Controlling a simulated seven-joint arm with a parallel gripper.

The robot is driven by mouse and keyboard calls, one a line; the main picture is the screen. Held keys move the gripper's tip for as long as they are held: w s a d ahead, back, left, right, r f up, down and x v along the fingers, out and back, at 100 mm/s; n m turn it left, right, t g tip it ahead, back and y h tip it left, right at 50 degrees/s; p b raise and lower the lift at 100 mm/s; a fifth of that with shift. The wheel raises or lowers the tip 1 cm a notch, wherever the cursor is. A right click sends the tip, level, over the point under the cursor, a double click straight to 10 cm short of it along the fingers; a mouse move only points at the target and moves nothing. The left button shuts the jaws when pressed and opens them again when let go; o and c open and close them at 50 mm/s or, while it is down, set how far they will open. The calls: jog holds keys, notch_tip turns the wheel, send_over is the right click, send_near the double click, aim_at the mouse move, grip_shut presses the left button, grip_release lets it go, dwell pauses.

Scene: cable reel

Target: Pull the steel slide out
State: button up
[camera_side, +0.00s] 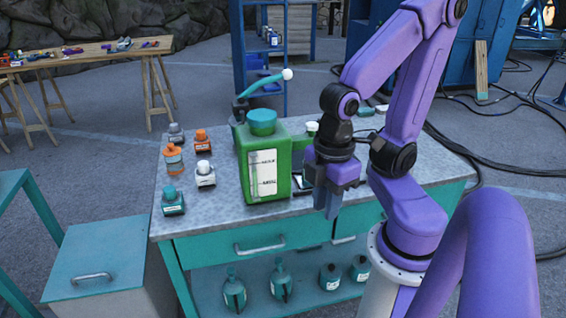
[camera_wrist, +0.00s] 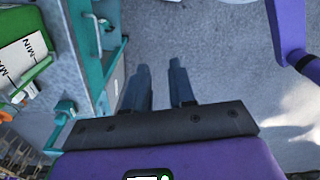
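The teal workbench has a wide drawer front with a pale metal bar handle (camera_side: 260,246) on the left. A second metal handle (camera_side: 343,239) shows to its right, just below my gripper (camera_side: 328,212). I cannot tell for certain which part is the steel slide. My gripper points down at the bench's front edge, right of the green canister. In the wrist view my gripper (camera_wrist: 159,66) has its two dark fingers apart, with bare floor between them and nothing held.
A large green canister (camera_side: 262,165) stands on the grey benchtop (camera_side: 225,215). Several small bottles, including an orange one (camera_side: 173,158), stand left of it. More bottles (camera_side: 234,292) stand on the lower shelf. A teal-lidded box (camera_side: 95,255) stands at left. The floor (camera_wrist: 220,60) beside the bench is clear.

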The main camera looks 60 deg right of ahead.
jog(key=o, duration=0.4)
jog(key=shift+r, duration=0.45)
notch_tip(320, 180, up, 6)
jog(key=w+d+m, duration=0.6)
jog(key=w+d, duration=0.6)
jog(key=w, duration=0.3)
jog(key=s+d+m, duration=0.2)
jog(key=d, duration=0.9)
jog(key=s+d+m, duration=0.2)
jog(key=d+m, duration=0.1)
jog(key=d, duration=0.9)
notch_tip(320, 180, down, 23)
jog(key=shift+w+d+r, duration=0.1)
jog(key=shift+w+r, duration=0.05)
jog(key=shift+r, duration=0.05)
